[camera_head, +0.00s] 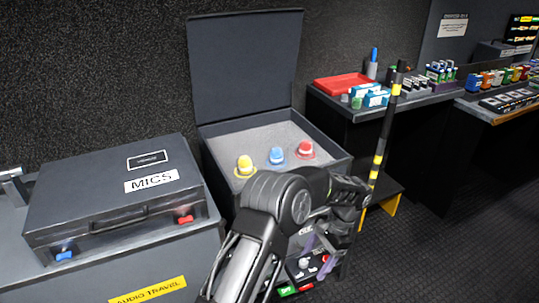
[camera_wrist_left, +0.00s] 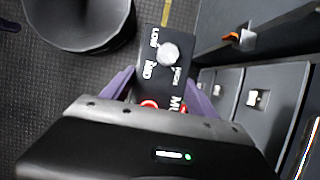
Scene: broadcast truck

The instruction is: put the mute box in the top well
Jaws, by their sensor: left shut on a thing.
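The mute box (camera_wrist_left: 155,72) is a small black box with a silver knob, white lettering and red parts, seen in the left wrist view. My left gripper (camera_wrist_left: 160,95) is shut on it, with a purple finger on each side. In the head view the gripper (camera_head: 318,250) is low in front of the open case, and the box (camera_head: 304,264) shows below my arm with a white and a red knob. I cannot make out which place is the top well; my arm hides part of the case front.
The open black case (camera_head: 247,65) has grey foam with yellow, blue and red knobs. A closed MICS case (camera_head: 115,200) stands left. A yellow-black striped pole (camera_head: 385,140) stands right, before a bench (camera_head: 345,105) with a red tray. Grey drawer-like panels (camera_wrist_left: 262,100) are beside the gripper.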

